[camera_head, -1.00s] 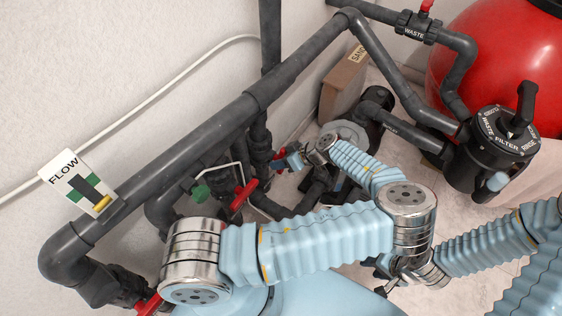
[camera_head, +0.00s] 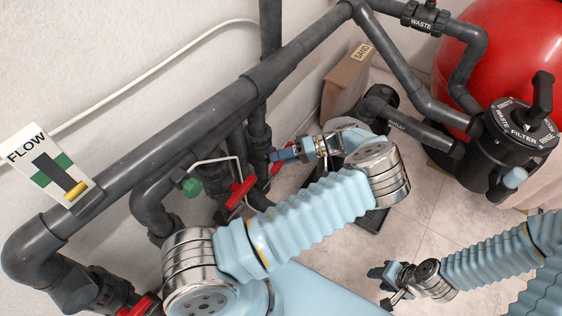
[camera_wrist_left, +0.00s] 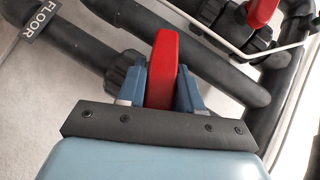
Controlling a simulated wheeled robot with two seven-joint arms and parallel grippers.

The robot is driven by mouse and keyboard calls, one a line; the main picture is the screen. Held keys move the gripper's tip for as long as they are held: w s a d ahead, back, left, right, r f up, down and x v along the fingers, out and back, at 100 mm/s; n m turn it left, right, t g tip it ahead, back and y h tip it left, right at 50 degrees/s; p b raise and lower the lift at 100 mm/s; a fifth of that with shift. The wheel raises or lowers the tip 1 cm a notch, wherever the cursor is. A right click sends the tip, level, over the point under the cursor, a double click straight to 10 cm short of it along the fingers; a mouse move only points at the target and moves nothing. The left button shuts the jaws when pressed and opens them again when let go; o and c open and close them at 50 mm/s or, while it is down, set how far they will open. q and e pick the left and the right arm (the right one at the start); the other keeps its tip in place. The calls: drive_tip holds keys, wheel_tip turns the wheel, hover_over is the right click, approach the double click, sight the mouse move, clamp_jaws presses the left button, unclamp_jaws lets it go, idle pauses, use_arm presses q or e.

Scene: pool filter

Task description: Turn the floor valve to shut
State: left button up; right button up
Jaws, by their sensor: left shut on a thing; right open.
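The floor valve's red handle (camera_wrist_left: 163,70) stands between the two blue fingers of my left gripper (camera_wrist_left: 160,88) in the left wrist view. The fingers are shut on it, one on each side. A black label reading FLOOR (camera_wrist_left: 40,18) is on the dark pipe at upper left; the handle lies at an angle to that pipe. In the head view my left gripper (camera_head: 284,155) is at the red handle low beside the wall pipes; the valve body is mostly hidden. My right gripper (camera_head: 388,279) is open and empty above the tiled floor.
Another red-handled valve (camera_head: 240,192) is just left of my left gripper, with a green knob (camera_head: 192,187) beside it. A thick grey pipe (camera_head: 200,122) runs along the wall. The black filter valve (camera_head: 515,140) and red tank (camera_head: 500,60) stand at right.

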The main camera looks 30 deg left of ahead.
use_arm(q)
drive_tip(key=shift+m+g+y+b, duration=0.6)
drive_tip(key=shift+m+g+b, duration=0.2)
drive_tip(key=shift+m+b, duration=0.15)
use_arm(e)
drive_tip(key=shift+w+d+f, duration=0.1)
drive_tip(key=shift+d+f, duration=0.1)
drive_tip(key=shift+f, duration=0.4)
drive_tip(key=shift+w+d+f, duration=0.1)
drive_tip(key=shift+d+f, duration=0.05)
drive_tip(key=shift+f, duration=0.45)
use_arm(q)
drive_tip(key=o, duration=1)
drive_tip(key=shift+c, duration=0.2)
drive_tip(key=shift+d, duration=0.1)
use_arm(e)
drive_tip(key=shift+d, duration=0.15)
